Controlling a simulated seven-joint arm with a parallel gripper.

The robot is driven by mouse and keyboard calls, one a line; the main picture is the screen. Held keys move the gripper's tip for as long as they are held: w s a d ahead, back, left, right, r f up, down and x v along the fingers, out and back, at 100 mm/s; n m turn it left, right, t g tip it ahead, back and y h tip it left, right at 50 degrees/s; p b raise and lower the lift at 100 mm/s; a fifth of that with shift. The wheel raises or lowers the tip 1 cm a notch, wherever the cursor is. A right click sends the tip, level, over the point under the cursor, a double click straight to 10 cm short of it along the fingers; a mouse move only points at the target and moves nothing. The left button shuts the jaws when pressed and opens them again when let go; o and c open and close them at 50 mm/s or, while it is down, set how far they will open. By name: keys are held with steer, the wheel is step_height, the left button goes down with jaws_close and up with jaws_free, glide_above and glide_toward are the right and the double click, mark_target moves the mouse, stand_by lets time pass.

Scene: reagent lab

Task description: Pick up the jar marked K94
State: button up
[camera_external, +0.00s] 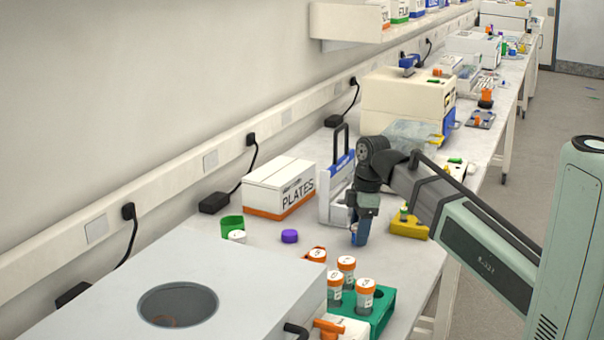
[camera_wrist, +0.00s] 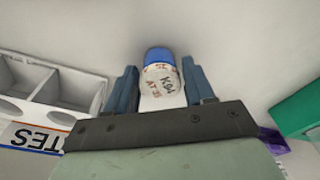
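The jar marked K94 (camera_wrist: 162,83) shows in the wrist view as a white jar with a blue cap and red and black lettering on its side. My gripper (camera_wrist: 161,68) is open, with one blue finger on each side of the jar. Gaps show between the jar and both fingers. In the external view my gripper (camera_external: 361,236) points down close to the bench top, and its fingers hide most of the jar there.
A PLATES box (camera_external: 279,187) and a white rack with a handle (camera_external: 329,207) stand left of my gripper. A purple cap (camera_external: 289,236) lies on the bench. A green rack (camera_external: 379,313) with orange-capped jars stands nearer the camera. A yellow item (camera_external: 408,228) lies to the right.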

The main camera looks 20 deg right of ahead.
steer(key=c, duration=0.7)
steer(key=shift+r, duration=0.1)
steer(key=shift+c, duration=0.2)
